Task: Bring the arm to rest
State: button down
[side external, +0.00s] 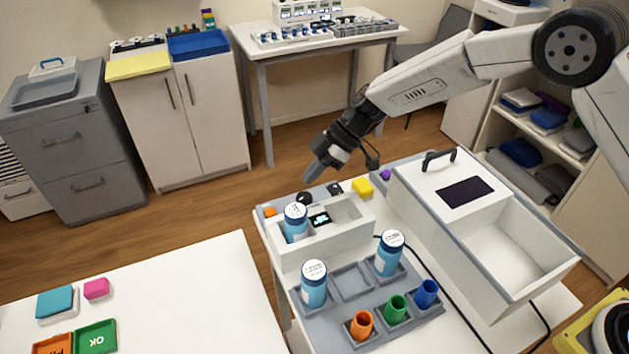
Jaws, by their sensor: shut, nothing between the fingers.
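My gripper (314,170) is shut and empty. It hangs in the air above the back edge of the small white worktable, pointing down and to the left. It is above and apart from the white device (350,212), which holds one blue bottle with a white cap (296,224). Two similar bottles stand in the grey tray (351,283): one at its left (314,285) and one at its back right (389,254).
Orange (361,325), green (396,308) and blue (426,293) cups stand at the tray's front. A large open white box (510,250) with a handled lid fills the right side. A white table (180,290) is at left. Open air surrounds my gripper.

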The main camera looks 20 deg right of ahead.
jog(key=s+d+r+m+h, duration=0.1)
jog(key=s+d+m+h, duration=0.1)
jog(key=s+d+m, duration=0.2)
jog(key=s+d+r+m+t+h, duration=0.1)
jog(key=s+d+m+h, duration=0.1)
jog(key=s+d+m, duration=0.2)
jog(key=s+d+r+m+h, duration=0.1)
jog(key=s+d+m, duration=0.3)
jog(key=s+d, duration=0.4)
jog(key=shift+s+d+m+t+h, duration=0.2)
jog(key=shift+d+h, duration=0.25)
jog(key=shift+d, duration=0.65)
jog(key=shift+s+d+m+t+h, duration=0.15)
jog(key=shift+d+h, duration=0.3)
jog(key=shift+d, duration=0.65)
jog(key=s+d+m+h, duration=0.1)
jog(key=s+d+m, duration=0.3)
jog(key=s, duration=0.3)
jog(key=shift+s+d+t+h, duration=0.2)
jog(key=shift+s+t+h, duration=0.1)
jog(key=shift+s+t, duration=0.1)
